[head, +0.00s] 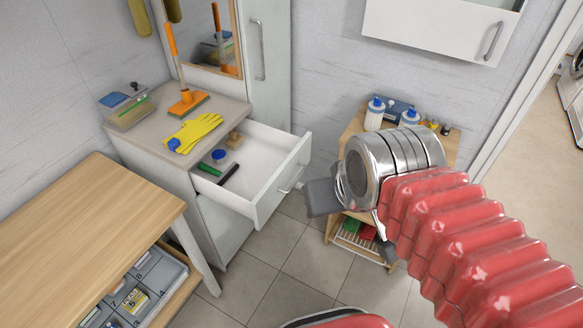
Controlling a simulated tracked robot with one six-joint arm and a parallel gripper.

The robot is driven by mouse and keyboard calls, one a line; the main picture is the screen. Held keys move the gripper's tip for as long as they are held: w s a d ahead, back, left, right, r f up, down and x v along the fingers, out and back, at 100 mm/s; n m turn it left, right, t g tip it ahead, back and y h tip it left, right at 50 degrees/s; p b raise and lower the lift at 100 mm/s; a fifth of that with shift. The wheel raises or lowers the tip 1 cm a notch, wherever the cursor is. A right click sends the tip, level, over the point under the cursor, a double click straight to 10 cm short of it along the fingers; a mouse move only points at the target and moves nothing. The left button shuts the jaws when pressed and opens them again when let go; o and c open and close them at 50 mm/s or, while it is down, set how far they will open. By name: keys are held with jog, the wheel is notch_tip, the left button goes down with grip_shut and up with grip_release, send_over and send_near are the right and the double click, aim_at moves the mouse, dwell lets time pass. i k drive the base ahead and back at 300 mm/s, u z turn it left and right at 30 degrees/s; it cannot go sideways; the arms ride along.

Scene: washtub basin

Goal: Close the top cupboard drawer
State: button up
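The top cupboard drawer (283,178) is white and stands pulled out from the cupboard (222,232). A metal handle (291,183) is on its front. Inside lie a blue-lidded jar (219,157), a dark-handled tool (229,174), a green item and a small wooden block (234,140). My gripper (322,198), with dark grey fingers, is to the right of the drawer front, close to the handle in the picture. Whether it touches the drawer cannot be told. My silver wrist partly hides the gripper, so its opening is unclear.
On the cupboard top are yellow gloves (193,132), an orange-handled brush (187,101) and a clear box (126,108). A wooden shelf unit (352,132) with bottles stands behind my wrist. A wooden table (85,235) is at left. Tiled floor (300,262) shows below the drawer.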

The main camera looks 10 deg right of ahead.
aim_at(271, 162)
jog(key=z, duration=0.2)
jog(key=i, duration=0.9)
jog(key=u, duration=0.3)
